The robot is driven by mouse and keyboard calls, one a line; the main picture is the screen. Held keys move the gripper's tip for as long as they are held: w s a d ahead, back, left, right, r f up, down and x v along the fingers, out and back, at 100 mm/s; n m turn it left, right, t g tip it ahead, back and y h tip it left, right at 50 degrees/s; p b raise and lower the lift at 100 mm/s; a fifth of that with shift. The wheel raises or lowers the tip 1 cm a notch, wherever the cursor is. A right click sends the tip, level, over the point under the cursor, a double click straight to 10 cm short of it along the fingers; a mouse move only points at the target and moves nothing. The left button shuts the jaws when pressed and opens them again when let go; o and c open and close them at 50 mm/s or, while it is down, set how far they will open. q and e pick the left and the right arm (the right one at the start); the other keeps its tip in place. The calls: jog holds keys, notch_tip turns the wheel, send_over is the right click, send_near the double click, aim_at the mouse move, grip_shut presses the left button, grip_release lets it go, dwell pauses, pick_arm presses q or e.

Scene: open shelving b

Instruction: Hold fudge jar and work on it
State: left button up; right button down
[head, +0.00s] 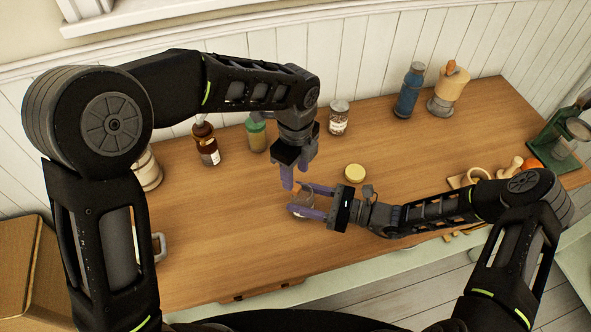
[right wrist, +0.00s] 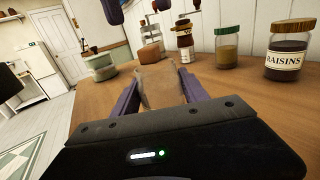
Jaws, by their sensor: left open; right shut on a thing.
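The fudge jar (head: 301,208) is a small clear glass jar, partly hidden by my grippers in the head view. My right gripper (head: 311,201) is shut around it from the right, and the right wrist view shows the jar (right wrist: 160,87) between its purple fingers. My left gripper (head: 294,181) points down, open, just above and behind the jar; its fingertips show at the top of the right wrist view (right wrist: 133,10). A small orange-brown piece (head: 296,189) shows by the jar's top; I cannot tell whether it touches the jar. A round yellowish lid (head: 355,172) lies on the wooden table.
Behind stand a brown bottle (head: 206,145), a green-lidded jar (head: 256,135) and a raisins jar (head: 339,118). Farther right are a blue bottle (head: 409,91) and a cream pot (head: 449,90). The wooden table (head: 215,235) is clear left of the jar.

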aim_at(295, 187)
pick_arm(q)
notch_tip(295, 187, up, 12)
dwell(0.5)
dwell(0.9)
pick_arm(e)
jog(key=c, duration=0.5)
grip_release()
jog(key=v, duration=1.2)
